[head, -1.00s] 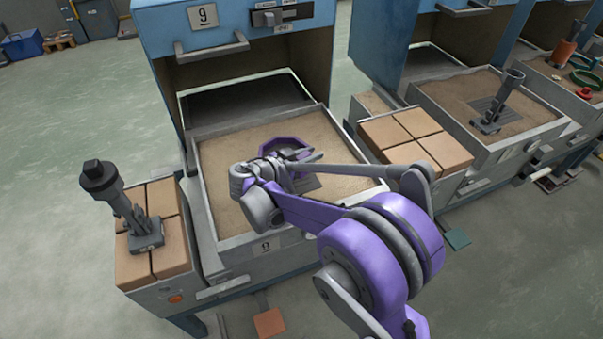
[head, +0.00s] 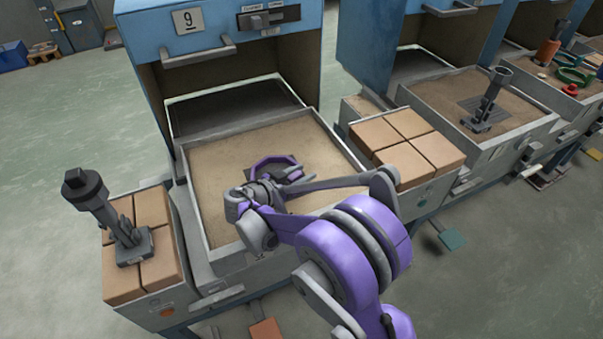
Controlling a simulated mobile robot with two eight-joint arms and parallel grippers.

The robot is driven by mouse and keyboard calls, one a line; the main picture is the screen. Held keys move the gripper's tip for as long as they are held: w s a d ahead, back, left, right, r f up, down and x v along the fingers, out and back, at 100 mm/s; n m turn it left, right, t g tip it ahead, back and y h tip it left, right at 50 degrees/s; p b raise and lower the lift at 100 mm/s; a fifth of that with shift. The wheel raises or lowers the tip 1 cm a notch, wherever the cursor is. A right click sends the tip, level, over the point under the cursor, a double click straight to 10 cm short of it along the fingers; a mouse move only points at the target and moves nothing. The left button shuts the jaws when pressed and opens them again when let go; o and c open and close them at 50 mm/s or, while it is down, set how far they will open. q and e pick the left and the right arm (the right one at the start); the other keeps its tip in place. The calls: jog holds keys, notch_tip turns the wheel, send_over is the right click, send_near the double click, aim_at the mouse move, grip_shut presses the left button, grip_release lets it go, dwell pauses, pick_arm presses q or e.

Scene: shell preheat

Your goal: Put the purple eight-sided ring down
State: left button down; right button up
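The purple eight-sided ring (head: 273,160) is low over the sand tray (head: 343,153) of the station marked 9, near the tray's middle. Only part of its rim shows; my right gripper hides its near side. My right gripper (head: 300,177) is at the ring's near right side and appears shut on its rim, though the grip itself is small and partly covered. I cannot tell whether the ring touches the sand or the dark plate (head: 312,168) beneath it. My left gripper is not in view.
A dark grey stand tool (head: 110,217) stands on brown blocks (head: 155,207) left of the tray. More blocks (head: 408,143) lie to the right. The blue cabinet (head: 150,50) stands behind. A neighbouring tray (head: 440,92) holds another tool (head: 488,100). Bare sand surrounds the ring.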

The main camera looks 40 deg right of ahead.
jog(key=shift+o, duration=0.4)
jog(key=shift+r, duration=0.1)
jog(key=shift+a+r, duration=0.15)
jog(key=p+v, duration=0.1)
jog(key=v, duration=1)
jog(key=shift+s+a+p, duration=0.15)
jog(key=shift+a+p, duration=0.2)
jog(key=shift+c, duration=0.2)
